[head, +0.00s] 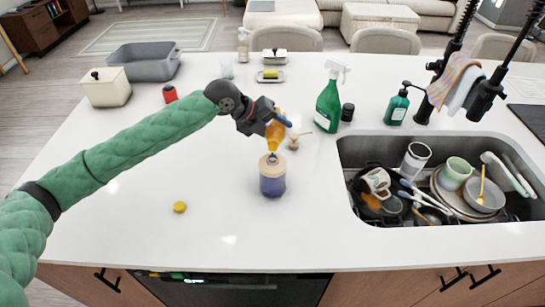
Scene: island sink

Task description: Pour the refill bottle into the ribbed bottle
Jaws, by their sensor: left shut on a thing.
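My left gripper (272,120) is shut on an amber bottle (276,137), which I take to be the refill bottle. It holds this bottle tipped neck-down above the ribbed bottle (272,184). The ribbed bottle stands upright on the white counter, blue-violet with a tan collar. The amber bottle's lower end is just over its opening; I cannot tell whether they touch or whether liquid is flowing. The gripper hides part of the amber bottle. My right gripper is not in view.
A yellow cap (179,207) lies front left. A small wooden-topped piece (293,143) lies behind the ribbed bottle. A green spray bottle (328,104) stands behind right. The sink (349,152), full of dishes, is at right. The counter's front left is mostly clear.

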